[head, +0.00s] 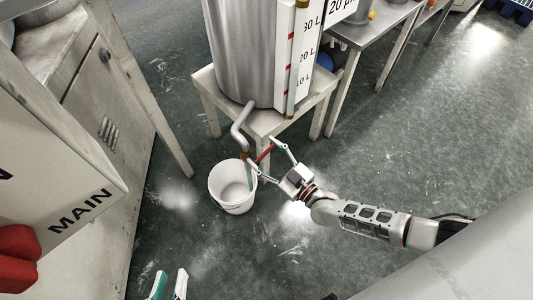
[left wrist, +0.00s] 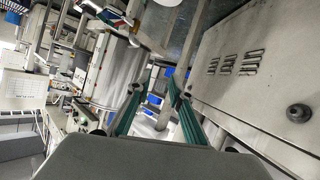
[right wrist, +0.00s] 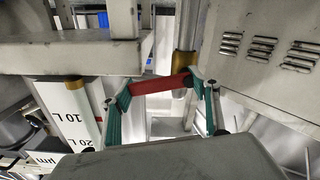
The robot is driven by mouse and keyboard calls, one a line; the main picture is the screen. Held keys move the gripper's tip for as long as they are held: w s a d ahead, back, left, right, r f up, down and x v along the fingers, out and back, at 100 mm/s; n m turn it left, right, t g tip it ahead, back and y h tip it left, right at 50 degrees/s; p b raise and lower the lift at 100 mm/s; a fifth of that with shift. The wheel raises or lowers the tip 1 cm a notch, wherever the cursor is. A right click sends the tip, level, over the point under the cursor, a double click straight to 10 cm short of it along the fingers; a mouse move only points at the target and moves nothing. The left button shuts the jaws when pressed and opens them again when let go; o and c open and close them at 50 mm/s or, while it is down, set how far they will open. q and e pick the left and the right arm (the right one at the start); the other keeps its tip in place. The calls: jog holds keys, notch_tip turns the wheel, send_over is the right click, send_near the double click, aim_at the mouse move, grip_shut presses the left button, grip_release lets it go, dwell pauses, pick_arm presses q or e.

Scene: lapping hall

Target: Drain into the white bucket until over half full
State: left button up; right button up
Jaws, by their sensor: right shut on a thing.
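The steel tank (head: 238,55) stands on a pale stand, its bent drain pipe (head: 240,128) leading down to a brass valve with a red lever (head: 265,153). The white bucket (head: 232,188) stands upright on the floor below the valve. Its inside looks pale; I cannot make out a liquid level or a clear stream. My right gripper (head: 264,158) is shut on the red lever, which spans between its fingers in the right wrist view (right wrist: 163,85). My left gripper (head: 171,272) is open and empty at the bottom of the head view; its fingers stand apart in the left wrist view (left wrist: 154,88).
The tank's scale (head: 308,50) carries litre marks beside a sight tube. A box marked MAIN with a red knob (head: 18,245) and a grey cabinet (head: 88,75) stand on the left. A stand leg is behind the right gripper. Floor to the right is open.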

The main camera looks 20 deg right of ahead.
jog(key=shift+w+a+r+n+p, duration=0.1)
jog(key=shift+r+n+p, duration=0.25)
jog(key=shift+r+n, duration=0.35)
jog(key=shift+f+n, duration=0.1)
jog(key=shift+n, duration=0.4)
jog(key=shift+a+n+p, duration=0.15)
jog(key=shift+n+p, duration=0.2)
jog(key=shift+n, duration=0.25)
pick_arm(q)
jog(key=shift+s+a+f+m+g, duration=0.15)
jog(key=shift+a+f+m, duration=0.2)
jog(key=shift+a, duration=0.15)
jog(key=shift+s+a+f+m+g, duration=0.2)
jog(key=shift+a+m, duration=0.15)
jog(key=shift+a, duration=0.15)
pick_arm(e)
jog(key=shift+s+a+r+n, duration=0.15)
jog(key=shift+s+r+n, duration=0.1)
jog(key=shift+n, duration=0.45)
jog(key=o, duration=1.6)
pick_arm(q)
jog(key=shift+w, duration=0.1)
jog(key=shift+d+r, duration=0.1)
jog(key=shift+r, duration=0.05)
